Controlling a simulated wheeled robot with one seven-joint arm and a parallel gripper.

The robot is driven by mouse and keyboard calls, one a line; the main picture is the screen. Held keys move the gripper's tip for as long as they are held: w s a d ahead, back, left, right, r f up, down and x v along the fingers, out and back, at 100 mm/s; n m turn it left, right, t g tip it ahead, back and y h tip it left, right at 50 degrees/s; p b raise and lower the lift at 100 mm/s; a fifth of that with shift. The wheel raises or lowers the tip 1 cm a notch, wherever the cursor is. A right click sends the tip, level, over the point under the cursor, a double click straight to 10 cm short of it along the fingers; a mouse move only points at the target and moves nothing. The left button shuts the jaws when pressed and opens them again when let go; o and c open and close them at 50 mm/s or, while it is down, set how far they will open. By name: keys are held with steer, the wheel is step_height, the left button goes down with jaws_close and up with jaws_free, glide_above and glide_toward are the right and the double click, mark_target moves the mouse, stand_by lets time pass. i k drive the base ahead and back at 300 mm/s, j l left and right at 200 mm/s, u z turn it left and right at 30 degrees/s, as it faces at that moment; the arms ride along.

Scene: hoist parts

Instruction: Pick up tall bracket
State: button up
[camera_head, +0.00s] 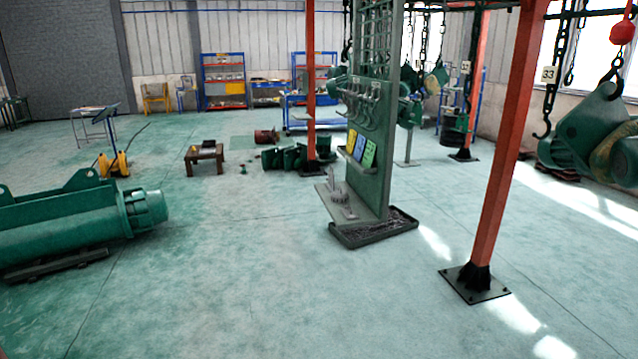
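I cannot single out the tall bracket with certainty. A tall green rack (372,190) stands right of centre, with hooks and shackles (362,98) hanging on its upper panel. Small grey metal parts (343,203), some upright, sit on the low shelf at its foot; they are too small to name. My gripper is not in view.
An orange post (505,150) on a black base plate stands at right. A large green hoist drum (75,222) lies at left. A small wooden table (205,155) stands farther back. Chains and a hoist (590,135) hang at right. The floor in front is clear.

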mark_target(331, 186)
steer(key=i+u, duration=0.4)
steer(key=i, duration=2.3)
steer(key=i+j+z, duration=0.1)
steer(key=i, duration=0.5)
steer(key=i+j, duration=0.1)
steer(key=i, duration=0.5)
steer(key=i+j+z, duration=0.1)
steer(key=i, duration=0.5)
steer(key=i+j+z, duration=0.15)
steer(key=i+z, duration=0.15)
steer(key=i+j+z, duration=0.25)
steer(key=i, duration=0.3)
steer(key=i+j+z, duration=0.3)
steer(key=i, duration=0.1)
